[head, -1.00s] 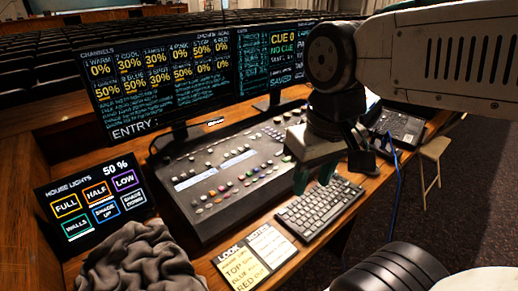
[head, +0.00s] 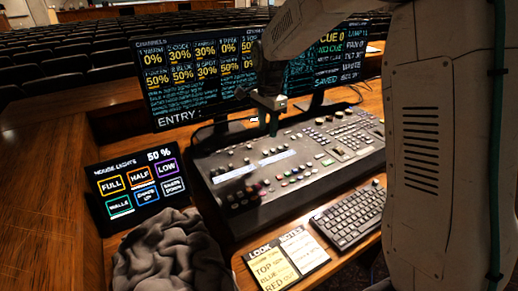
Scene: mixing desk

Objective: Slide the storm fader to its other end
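The mixing desk (head: 222,192) is a dark console with rows of small coloured buttons and two pale display strips. I cannot single out the storm fader on it; the controls are too small, and no label for it can be read. My gripper (head: 258,109) hangs over the back edge of the desk, in front of the monitors. Its green fingertips look apart, with nothing seen between them. I cannot tell whether it touches the desk.
Two monitors (head: 190,75) stand behind the desk. A house lights touch panel (head: 140,186) is at left, with a crumpled grey cloth (head: 168,255) below it. A keyboard (head: 355,215) and paper notes (head: 275,262) lie in front. My arm covers the right side.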

